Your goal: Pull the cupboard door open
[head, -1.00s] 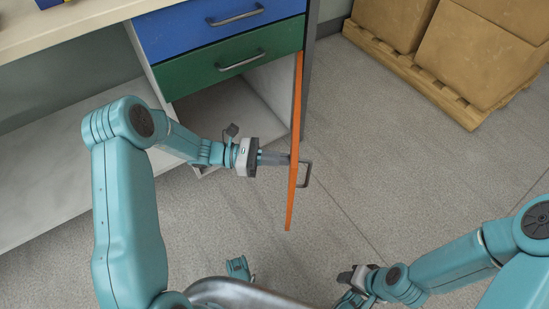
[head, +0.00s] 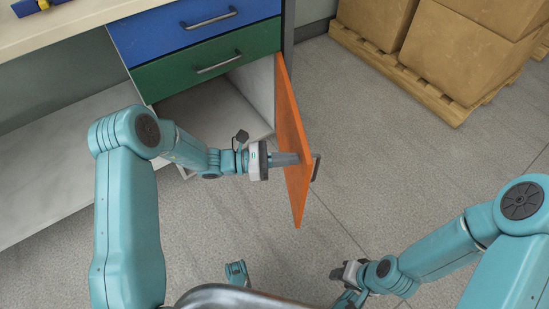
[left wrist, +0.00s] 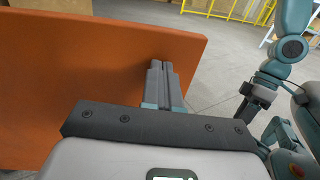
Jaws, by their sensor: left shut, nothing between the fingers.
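The orange cupboard door (head: 293,140) stands swung wide open, hinged at the right side of the cupboard (head: 205,108). Its dark handle (head: 316,167) shows on the far face, to the right. My left gripper (head: 298,158) is shut and empty, with its fingertips at the inner face of the door. In the left wrist view the door (left wrist: 90,75) fills the left side and the shut fingers (left wrist: 160,68) reach to it. My right gripper (head: 340,274) is low at the right, apart from the door; its jaws are too small to read.
A blue drawer (head: 200,28) and a green drawer (head: 210,66) above the cupboard are closed. Boxes on a wooden pallet (head: 440,95) stand at the back right. The floor right of the door is clear.

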